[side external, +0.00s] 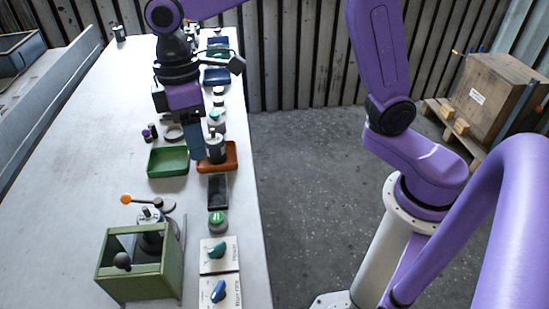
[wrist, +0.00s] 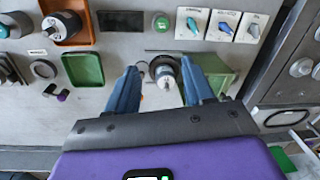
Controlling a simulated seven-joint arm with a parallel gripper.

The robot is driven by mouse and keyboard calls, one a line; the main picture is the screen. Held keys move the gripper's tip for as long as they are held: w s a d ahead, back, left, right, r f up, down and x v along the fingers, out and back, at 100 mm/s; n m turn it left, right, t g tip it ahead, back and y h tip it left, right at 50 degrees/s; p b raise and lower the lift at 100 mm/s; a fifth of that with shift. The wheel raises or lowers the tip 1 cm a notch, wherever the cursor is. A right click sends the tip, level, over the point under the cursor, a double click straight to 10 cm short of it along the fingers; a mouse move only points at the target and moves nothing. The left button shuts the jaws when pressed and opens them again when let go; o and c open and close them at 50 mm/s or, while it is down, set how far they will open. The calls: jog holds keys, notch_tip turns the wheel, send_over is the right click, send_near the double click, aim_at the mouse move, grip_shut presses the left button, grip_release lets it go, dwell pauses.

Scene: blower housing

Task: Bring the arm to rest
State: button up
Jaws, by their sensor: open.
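My gripper (side external: 195,154) hangs above the table near the green and orange trays in the side view. In the wrist view its two blue fingers (wrist: 160,66) stand wide apart, open. A round grey part (wrist: 164,72) shows between the fingers, below them, beside the green box (wrist: 217,72); I see nothing held.
A green tray (side external: 168,162) and an orange tray (side external: 232,150) holding a dark cylindrical part (side external: 215,148) lie near my gripper. A green button (side external: 217,222) and switch panels (side external: 231,250) line the table's right edge. The table's left side (side external: 75,170) is clear.

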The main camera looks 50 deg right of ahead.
jog(key=s+d+f, duration=0.2)
jog(key=s+d, duration=0.7)
jog(key=s, duration=0.1)
jog(key=s+d+f+t, duration=0.1)
jog(key=s+d+f, duration=0.2)
jog(key=s+d, duration=0.7)
jog(key=shift+s+d+f+n, duration=0.2)
jog(key=shift+s+d+n, duration=0.1)
jog(key=shift+n, duration=0.1)
